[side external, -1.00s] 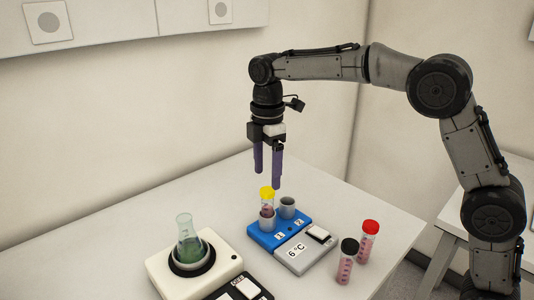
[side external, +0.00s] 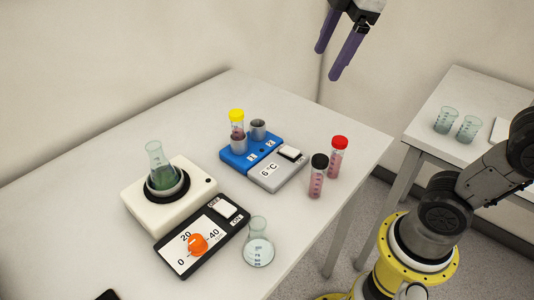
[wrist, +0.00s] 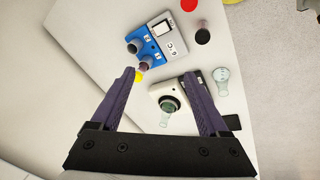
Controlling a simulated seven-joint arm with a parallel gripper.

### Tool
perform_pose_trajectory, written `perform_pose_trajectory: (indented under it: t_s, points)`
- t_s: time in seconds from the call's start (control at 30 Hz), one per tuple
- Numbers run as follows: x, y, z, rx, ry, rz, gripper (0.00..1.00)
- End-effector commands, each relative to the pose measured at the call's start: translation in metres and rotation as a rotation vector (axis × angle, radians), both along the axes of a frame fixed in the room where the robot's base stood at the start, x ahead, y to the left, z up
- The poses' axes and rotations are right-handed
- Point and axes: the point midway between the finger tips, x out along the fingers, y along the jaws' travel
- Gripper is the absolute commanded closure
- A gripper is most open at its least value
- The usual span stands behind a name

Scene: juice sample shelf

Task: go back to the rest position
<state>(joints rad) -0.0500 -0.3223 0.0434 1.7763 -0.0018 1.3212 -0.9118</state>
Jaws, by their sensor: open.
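My gripper (side external: 328,64) is high above the table at the top of the side view, with its two purple fingers apart and nothing between them. It also shows open in the wrist view (wrist: 159,74). The yellow-capped tube (side external: 236,118) stands upright in one holder of the blue block (side external: 233,160), well below and left of the gripper. The block's other holder (side external: 258,130) looks empty.
A black-capped tube (side external: 317,177) and a red-capped tube (side external: 337,157) stand right of the block. A flask of green liquid (side external: 160,170) sits on a white stirrer (side external: 143,207). An empty flask (side external: 258,246) stands in front. Two beakers are on the side table (side external: 490,88).

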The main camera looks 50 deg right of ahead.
Motion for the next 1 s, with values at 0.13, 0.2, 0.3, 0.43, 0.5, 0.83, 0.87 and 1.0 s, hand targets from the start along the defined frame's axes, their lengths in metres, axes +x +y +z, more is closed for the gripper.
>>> perform_pose_trajectory:
  t_s: [0.13, 0.2, 0.3, 0.43, 0.5, 0.83, 0.87, 1.0]
  points:
    - [-0.055, -0.009, -0.029, 0.074, -0.069, -0.216, 0.22]
    - [-0.076, -0.011, -0.048, 0.117, -0.095, -0.325, 0.22]
    - [-0.100, -0.013, -0.079, 0.185, -0.126, -0.486, 0.22]
    - [-0.117, -0.014, -0.119, 0.272, -0.133, -0.688, 0.22]
    - [-0.118, -0.014, -0.132, 0.307, -0.126, -0.776, 0.22]
    - [-0.111, -0.013, -0.130, 0.371, -0.149, -0.891, 0.22]
    - [-0.111, -0.013, -0.130, 0.371, -0.149, -0.891, 0.22]
    - [-0.111, -0.013, -0.130, 0.370, -0.150, -0.889, 0.22]
